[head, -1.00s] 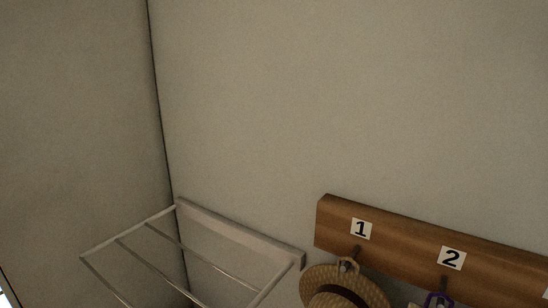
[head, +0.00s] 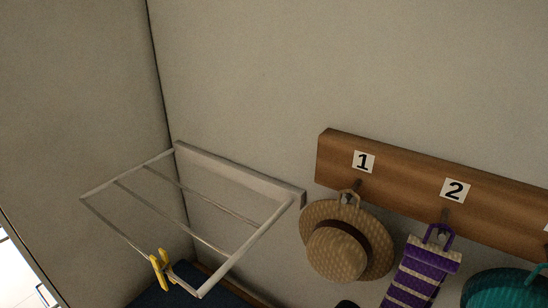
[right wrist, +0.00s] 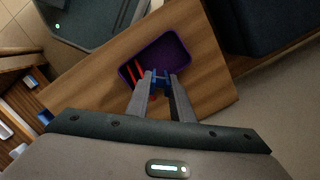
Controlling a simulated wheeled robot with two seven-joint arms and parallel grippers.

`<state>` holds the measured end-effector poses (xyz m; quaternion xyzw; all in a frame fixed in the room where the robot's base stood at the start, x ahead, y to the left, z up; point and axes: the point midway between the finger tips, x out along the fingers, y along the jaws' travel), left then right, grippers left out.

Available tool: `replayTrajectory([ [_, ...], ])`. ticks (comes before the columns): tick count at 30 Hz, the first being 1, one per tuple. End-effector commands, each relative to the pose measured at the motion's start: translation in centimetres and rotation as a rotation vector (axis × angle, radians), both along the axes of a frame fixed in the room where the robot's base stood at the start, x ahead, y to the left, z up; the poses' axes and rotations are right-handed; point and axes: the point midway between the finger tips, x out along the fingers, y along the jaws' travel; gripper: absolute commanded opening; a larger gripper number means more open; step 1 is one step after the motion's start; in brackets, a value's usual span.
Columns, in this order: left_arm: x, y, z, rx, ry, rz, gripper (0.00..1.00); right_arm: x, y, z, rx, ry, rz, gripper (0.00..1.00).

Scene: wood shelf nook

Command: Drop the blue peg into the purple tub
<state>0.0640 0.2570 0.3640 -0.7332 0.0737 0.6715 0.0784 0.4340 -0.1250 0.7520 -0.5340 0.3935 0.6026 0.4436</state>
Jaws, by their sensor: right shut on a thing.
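My right gripper (right wrist: 160,82) shows in the right wrist view, shut on the blue peg (right wrist: 160,76). The purple tub (right wrist: 183,48) stands on a wooden surface beyond the fingertips, and the peg overlaps its near part in the picture. I cannot tell the height of the peg above the tub. Red pegs (right wrist: 134,73) show at the tub's left side, partly hidden by the gripper. The head view shows neither the tub, the blue peg nor my grippers.
In the head view a drying rack (head: 232,258) with a yellow peg (head: 161,270) juts from the wall. A hook board (head: 405,180) holds a straw hat (head: 345,240), a purple striped item (head: 425,275) and a teal item (head: 505,290). The wooden surface (right wrist: 205,90) is clear right of the tub.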

Motion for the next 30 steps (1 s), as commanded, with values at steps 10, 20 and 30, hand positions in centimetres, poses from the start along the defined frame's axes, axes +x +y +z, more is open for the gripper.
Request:
replayTrajectory([
  [10, 0.3, 0.0, 0.0, -0.001, -0.004, 0.001, 0.31, 0.0, 0.0, 0.0, 0.000, 0.000, 0.000, 0.42],
  [20, 0.3, 0.0, -0.4, -0.001, -0.005, 0.001, 0.31, 0.1, 0.0, 0.6, 0.000, -0.002, 0.002, 0.42],
  [30, 0.4, -0.1, -2.2, -0.001, -0.005, 0.001, 0.31, -0.6, -0.8, 4.3, -0.003, -0.003, 0.001, 0.42],
])
